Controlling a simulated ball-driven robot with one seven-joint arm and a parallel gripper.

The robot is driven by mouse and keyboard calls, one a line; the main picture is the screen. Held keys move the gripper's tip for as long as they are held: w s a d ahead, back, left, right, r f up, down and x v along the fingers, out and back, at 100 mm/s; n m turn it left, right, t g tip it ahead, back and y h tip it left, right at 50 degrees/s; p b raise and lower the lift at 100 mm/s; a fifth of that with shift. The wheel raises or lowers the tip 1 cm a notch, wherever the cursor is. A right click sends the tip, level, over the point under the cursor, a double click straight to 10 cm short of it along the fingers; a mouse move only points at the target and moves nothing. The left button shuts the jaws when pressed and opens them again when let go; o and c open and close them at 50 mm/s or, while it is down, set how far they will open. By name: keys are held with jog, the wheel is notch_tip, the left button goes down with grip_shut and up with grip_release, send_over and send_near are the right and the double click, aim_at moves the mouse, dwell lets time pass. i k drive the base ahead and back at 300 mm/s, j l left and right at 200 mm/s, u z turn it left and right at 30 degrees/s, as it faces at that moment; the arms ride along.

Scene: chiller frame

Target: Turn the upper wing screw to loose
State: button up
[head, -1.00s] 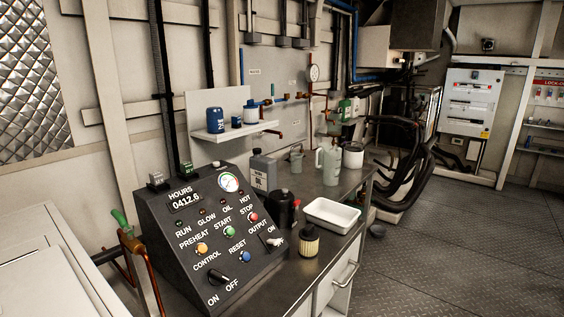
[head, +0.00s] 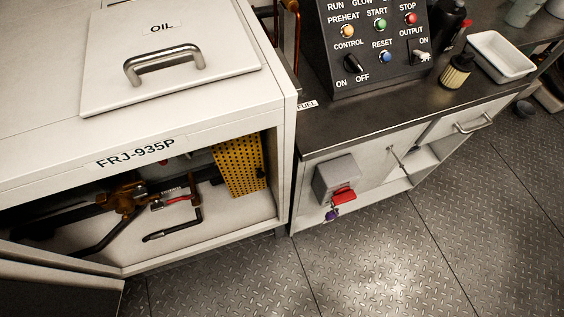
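I cannot make out the upper wing screw for certain. A yellow perforated panel (head: 238,166) stands inside the open cabinet at the left, with a small dark fitting (head: 262,172) at its right edge, too small to identify. Left of it are brass pipework (head: 124,194) and a valve with a red handle (head: 180,199). My gripper is not in view.
The white cabinet marked FRJ-935P (head: 140,152) has a lid (head: 168,68) labelled OIL. A control panel (head: 378,50) and white tray (head: 500,56) stand on the dark bench (head: 365,120). Below is a grey box with a red switch (head: 335,180). The plate floor (head: 400,260) is clear.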

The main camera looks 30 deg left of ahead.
aim_at(140, 192)
jog(key=u, duration=2)
